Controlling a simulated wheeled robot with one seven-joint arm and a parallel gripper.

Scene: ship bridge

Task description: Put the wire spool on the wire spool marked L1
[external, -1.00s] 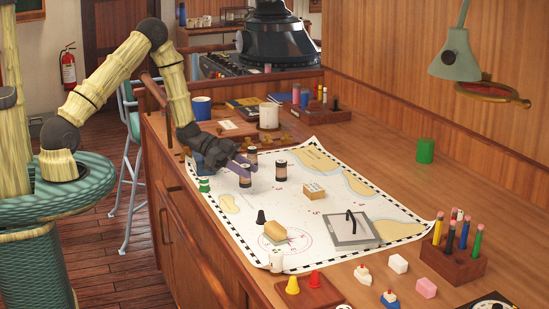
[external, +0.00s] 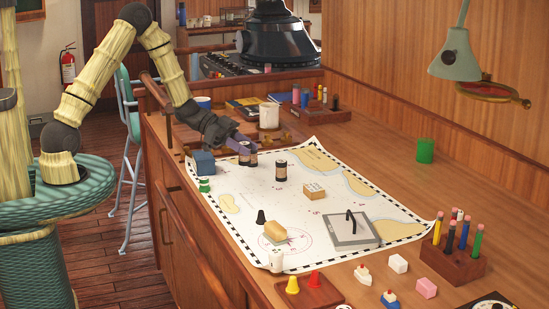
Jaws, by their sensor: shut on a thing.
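My gripper (external: 245,146), with purple-grey fingers, is shut on a wire spool (external: 244,150), brown with dark ends, at the left part of the chart. Another wire spool (external: 250,162) shows directly under or behind the held one, mostly covered by it. I cannot tell whether the two touch. A further, similar wire spool (external: 281,171) stands upright to the right, apart from the gripper. No L1 marking can be read on any spool.
The spools are on a white chart (external: 230,185). A blue box (external: 204,162) and a green spool-like piece (external: 204,185) stand to the left. A white mug (external: 268,115) stands behind.

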